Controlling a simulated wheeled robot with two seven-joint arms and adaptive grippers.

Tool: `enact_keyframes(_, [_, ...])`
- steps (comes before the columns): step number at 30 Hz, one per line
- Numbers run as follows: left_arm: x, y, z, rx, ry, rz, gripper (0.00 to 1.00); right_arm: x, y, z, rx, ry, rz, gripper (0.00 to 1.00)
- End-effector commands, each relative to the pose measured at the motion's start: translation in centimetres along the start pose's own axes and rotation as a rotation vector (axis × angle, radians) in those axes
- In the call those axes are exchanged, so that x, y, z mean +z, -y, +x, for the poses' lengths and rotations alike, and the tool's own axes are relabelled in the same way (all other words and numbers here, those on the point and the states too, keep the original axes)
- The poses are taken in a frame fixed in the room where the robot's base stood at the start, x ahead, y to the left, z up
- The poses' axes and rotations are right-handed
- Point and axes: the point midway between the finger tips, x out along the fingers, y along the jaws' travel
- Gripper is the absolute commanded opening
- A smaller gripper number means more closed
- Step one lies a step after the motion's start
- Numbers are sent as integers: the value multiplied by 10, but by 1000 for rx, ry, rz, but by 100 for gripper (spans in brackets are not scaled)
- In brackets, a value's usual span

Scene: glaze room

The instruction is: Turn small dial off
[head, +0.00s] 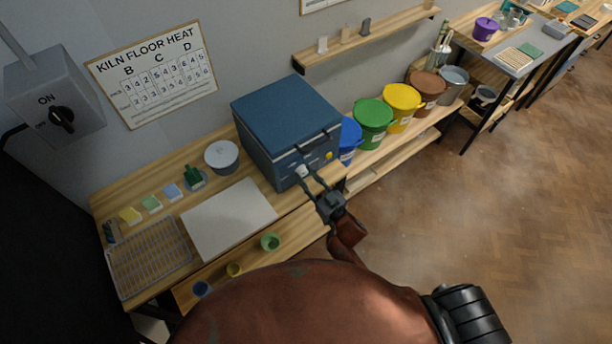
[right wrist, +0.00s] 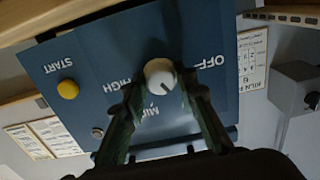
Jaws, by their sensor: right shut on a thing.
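The small dial (head: 302,171) is a white round knob on the front panel of the blue kiln (head: 287,108). In the right wrist view the dial (right wrist: 158,70) appears upside down with the lettering OFF, HIGH and MID around it. A short dark mark shows on its face; I cannot tell for certain which setting it points at. My right gripper (head: 308,180) reaches the panel from the front. In the right wrist view its two fingers (right wrist: 163,82) stand on either side of the dial, shut on it. My left gripper is not in view.
A yellow START button (right wrist: 67,89) is on the same panel. A grey wall box (head: 55,90) has a black ON switch. Coloured buckets (head: 373,120) stand right of the kiln.

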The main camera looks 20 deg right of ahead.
Motion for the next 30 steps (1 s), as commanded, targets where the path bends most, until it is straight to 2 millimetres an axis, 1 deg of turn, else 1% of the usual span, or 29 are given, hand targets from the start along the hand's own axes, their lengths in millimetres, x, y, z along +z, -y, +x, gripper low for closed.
enact_keyframes(22, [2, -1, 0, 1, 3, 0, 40, -4, -1, 3, 1, -7, -21, 3])
enact_keyframes(30, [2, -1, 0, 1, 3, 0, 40, -5, -1, 3, 1, -9, -88, 3])
